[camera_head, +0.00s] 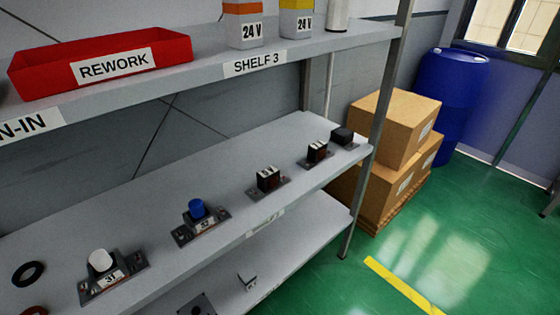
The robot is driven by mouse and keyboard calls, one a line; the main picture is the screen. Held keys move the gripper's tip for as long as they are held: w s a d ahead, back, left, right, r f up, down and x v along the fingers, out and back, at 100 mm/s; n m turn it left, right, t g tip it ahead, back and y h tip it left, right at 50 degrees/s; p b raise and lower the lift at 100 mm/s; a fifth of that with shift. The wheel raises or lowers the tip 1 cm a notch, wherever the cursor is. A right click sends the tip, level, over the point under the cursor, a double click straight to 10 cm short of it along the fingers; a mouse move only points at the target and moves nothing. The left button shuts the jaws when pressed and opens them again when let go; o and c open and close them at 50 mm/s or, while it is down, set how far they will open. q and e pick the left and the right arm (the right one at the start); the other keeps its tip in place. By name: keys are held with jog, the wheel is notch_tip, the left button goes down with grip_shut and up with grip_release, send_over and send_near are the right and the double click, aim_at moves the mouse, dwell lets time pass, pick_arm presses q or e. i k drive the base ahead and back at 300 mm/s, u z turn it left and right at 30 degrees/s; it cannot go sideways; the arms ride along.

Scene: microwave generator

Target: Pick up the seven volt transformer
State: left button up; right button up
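Neither of my grippers is in view. No label that clearly reads seven volts shows. On the middle shelf (130,215) stand several small parts on dark base plates. One has a white round top (101,260) and a small label, one a blue round top (197,208) and a label. Farther right are a dark block (268,179), a dark block with a reddish side (317,151) and a black block (342,135). Their markings are too small to read surely, so I cannot tell which, if any, is the seven volt transformer.
The shelf above holds a red REWORK tray (150,50), an orange-topped 24 V box (245,28) and a yellow-topped 24 V box (297,20). A metal post (380,110) bounds the rack's right end. Cardboard boxes (393,130) and a blue barrel (445,95) stand beyond; green floor is open at right.

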aim_at(317, 155)
jog(key=z, duration=1.5)
jog(key=i, duration=0.4)
jog(key=u, duration=1.5)
